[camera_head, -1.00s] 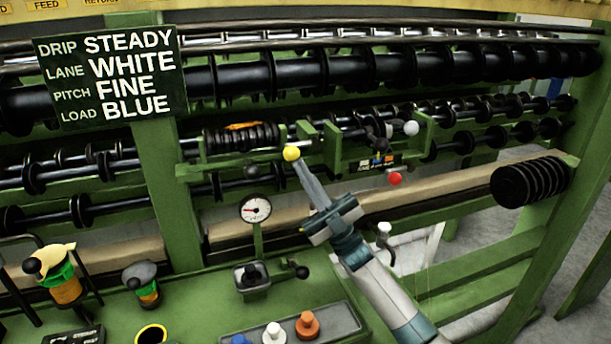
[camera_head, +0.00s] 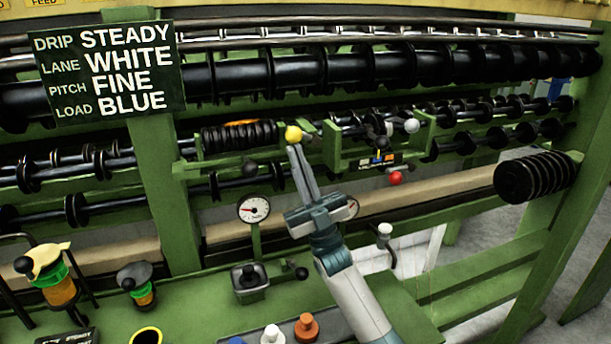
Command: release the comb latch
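I cannot tell for sure which part is the comb latch; no readable label names it. A yellow ball knob (camera_head: 293,134) sits on the green frame right of a black coil (camera_head: 240,136). My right gripper (camera_head: 294,148) reaches up from below, its tips just under the knob in the picture. Its two fingers lie close together with only a thin line between them and nothing visible held. Whether the tips touch the knob is unclear. A red ball knob (camera_head: 396,178) and a white ball knob (camera_head: 412,126) are further right. My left gripper is out of view.
A sign (camera_head: 108,72) reads STEADY, WHITE, FINE, BLUE. A dial gauge (camera_head: 254,208) and a black-knobbed lever (camera_head: 298,272) stand left of my arm. A second gauge is partly hidden behind my gripper. A ribbed black roller (camera_head: 535,178) juts out at right.

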